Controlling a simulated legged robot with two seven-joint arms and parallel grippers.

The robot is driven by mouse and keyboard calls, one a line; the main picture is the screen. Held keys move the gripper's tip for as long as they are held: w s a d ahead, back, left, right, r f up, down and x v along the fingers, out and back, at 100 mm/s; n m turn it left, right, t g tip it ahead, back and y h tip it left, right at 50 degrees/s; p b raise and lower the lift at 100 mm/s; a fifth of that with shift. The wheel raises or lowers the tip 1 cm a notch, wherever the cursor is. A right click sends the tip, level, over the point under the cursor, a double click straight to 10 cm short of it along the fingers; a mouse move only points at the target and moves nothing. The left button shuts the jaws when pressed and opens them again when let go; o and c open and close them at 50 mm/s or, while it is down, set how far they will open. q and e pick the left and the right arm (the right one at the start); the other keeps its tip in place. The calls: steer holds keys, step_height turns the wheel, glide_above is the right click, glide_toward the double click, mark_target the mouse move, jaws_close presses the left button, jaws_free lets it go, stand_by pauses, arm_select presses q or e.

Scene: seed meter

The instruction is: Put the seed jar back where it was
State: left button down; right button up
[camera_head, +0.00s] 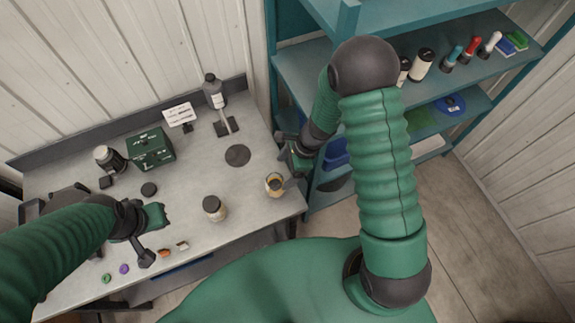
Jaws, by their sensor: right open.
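A small clear jar with yellowish contents (275,187) stands upright near the right end of the grey table. A second jar, pale with a dark top (213,209), stands upright left of it near the front edge. I cannot tell for sure which is the seed jar. My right gripper (290,154) is open beside the table's right edge, just beyond the yellowish jar and apart from it; my arm partly hides it. My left gripper (150,236) is over the table's left front, clear of both jars; its jaw state is unclear.
A dark round pad (238,156) lies bare on the table (195,180). A teal shelf (310,70) with bottles stands right.

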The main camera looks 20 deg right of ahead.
steer(key=s+d+r+n+t+h, duration=0.1)
steer(key=s+d+r+n+h, duration=0.1)
steer(key=s+r+n, duration=0.5)
steer(key=s+d+r+n+t+h, duration=0.1)
steer(key=s+r+n+h, duration=0.15)
steer(key=r+n, duration=0.95)
arm_select(q)
steer(key=s+b+x, duration=0.2)
steer(key=b+x, duration=1)
steer(key=b, duration=0.1)
steer(key=shift+s+d+f, duration=0.15)
steer(key=shift+s+f, duration=0.25)
steer(key=shift+f, duration=0.25)
arm_select(e)
step_height(320, 180, down, 16)
steer(key=n, duration=0.1)
steer(key=shift+w+d+n, duration=0.3)
steer(key=shift+w+d, duration=0.05)
steer(key=shift+w, duration=0.05)
arm_select(q)
steer(key=shift+s+d+r, duration=0.1)
steer(key=shift+d, duration=0.15)
arm_select(e)
steer(key=shift+s+d, duration=0.1)
steer(key=shift+d, duration=0.2)
arm_select(q)
steer(key=shift+a, duration=0.1)
arm_select(e)
steer(key=shift+a, duration=0.15)
